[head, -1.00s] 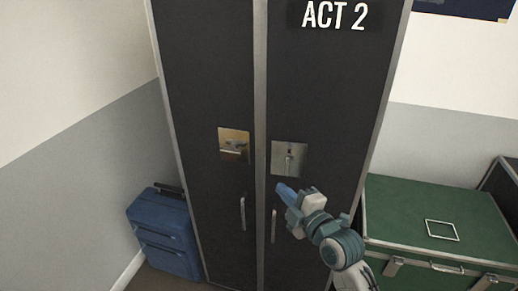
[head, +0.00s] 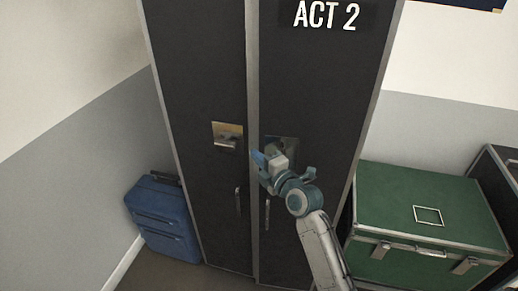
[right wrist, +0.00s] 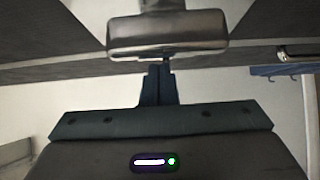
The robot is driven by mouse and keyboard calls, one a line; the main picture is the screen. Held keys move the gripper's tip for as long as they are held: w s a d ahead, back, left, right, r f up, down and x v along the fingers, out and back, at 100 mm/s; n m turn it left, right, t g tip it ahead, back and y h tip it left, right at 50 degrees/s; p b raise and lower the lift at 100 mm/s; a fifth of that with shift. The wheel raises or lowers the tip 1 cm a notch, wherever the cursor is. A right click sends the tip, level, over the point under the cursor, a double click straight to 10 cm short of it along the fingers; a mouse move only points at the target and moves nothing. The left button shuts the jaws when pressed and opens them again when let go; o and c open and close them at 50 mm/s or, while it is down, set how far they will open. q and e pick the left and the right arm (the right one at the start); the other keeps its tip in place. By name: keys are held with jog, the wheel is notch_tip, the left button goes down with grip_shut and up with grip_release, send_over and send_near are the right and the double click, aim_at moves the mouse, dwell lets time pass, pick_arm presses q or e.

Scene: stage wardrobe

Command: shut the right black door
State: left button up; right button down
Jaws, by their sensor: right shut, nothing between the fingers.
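The right black door (head: 318,90) carries the "ACT 2" sign and stands beside the left black door (head: 203,75), with a grey strip between them. It looks flush or nearly so; I cannot tell whether a small gap remains. My right gripper is shut and empty, in front of the plate. In the right wrist view the shut blue fingers (right wrist: 158,86) point at a metal latch piece (right wrist: 168,34); contact is unclear. My left gripper is out of view.
The left door has a brass latch plate (head: 227,136) and its own handle (head: 238,201). A blue suitcase (head: 163,217) stands on the floor at left. A green trunk (head: 428,205) stands close at right, with a dark case (head: 499,172) beyond it.

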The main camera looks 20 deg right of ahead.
aim_at(261, 147)
jog(key=shift+w+d, duration=0.35)
jog(key=shift+w, duration=0.15)
jog(key=w+b, duration=0.1)
jog(key=w+d+b, duration=0.1)
jog(key=b, duration=0.1)
jog(key=shift+w+f, duration=0.2)
jog(key=shift+w, duration=0.15)
jog(key=shift+w+d, duration=0.15)
jog(key=shift+w, duration=0.1)
jog(key=shift+r, duration=0.45)
